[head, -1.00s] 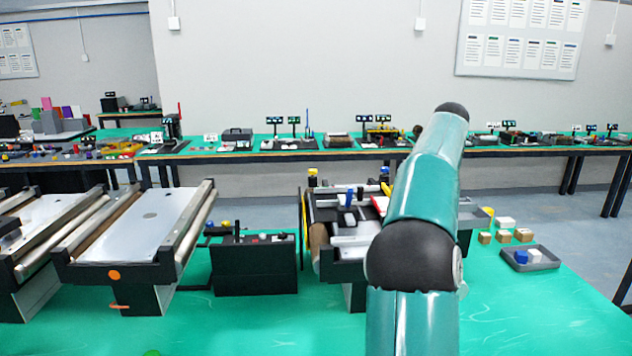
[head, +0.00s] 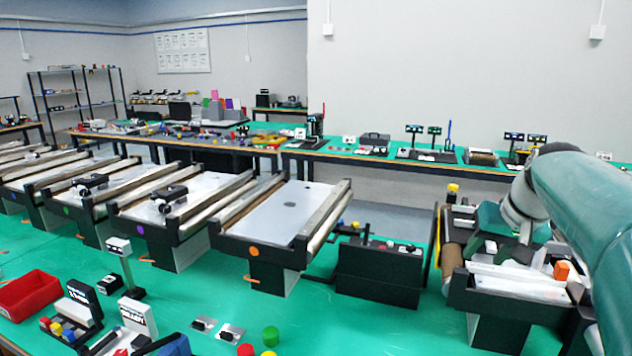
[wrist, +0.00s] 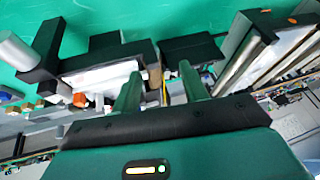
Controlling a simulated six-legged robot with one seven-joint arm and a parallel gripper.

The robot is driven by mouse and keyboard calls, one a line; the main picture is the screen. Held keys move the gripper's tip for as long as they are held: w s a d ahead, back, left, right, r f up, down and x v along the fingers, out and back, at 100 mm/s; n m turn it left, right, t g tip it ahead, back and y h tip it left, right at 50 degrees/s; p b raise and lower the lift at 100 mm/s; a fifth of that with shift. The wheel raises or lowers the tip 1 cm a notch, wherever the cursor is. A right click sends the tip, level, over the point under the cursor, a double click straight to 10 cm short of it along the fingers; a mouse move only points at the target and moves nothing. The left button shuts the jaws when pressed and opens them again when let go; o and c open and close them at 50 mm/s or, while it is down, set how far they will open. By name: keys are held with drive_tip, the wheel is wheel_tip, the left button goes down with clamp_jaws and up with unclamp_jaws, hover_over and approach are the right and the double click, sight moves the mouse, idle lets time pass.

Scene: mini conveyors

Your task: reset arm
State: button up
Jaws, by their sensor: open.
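My arm reaches in from the right edge of the head view and bends down over the right-hand conveyor (head: 515,294). My gripper (wrist: 158,84) shows in the wrist view with its two green fingers apart and nothing between them. In the head view its green body stands over the back part of that conveyor; its fingertips are hard to make out there. An orange block (head: 561,271) is at the right of this conveyor, apart from the gripper. It also shows in the wrist view (wrist: 80,100).
A black control box (head: 378,272) stands left of the right-hand conveyor. A grey-topped conveyor (head: 270,212) and several more run leftward. Bare green table lies around the control box.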

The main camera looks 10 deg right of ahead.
drive_tip(key=s+a+f+n, duration=0.1)
drive_tip(key=s+a+f, duration=0.3)
drive_tip(key=a, duration=0.3)
drive_tip(key=s+a+f+n, duration=0.2)
drive_tip(key=s+a+f, duration=0.2)
drive_tip(key=s+a, duration=0.2)
drive_tip(key=s+a+f+n, duration=0.1)
drive_tip(key=s+a+f, duration=0.3)
drive_tip(key=a, duration=0.6)
drive_tip(key=shift+s+a+f, duration=0.25)
drive_tip(key=shift+s, duration=0.4)
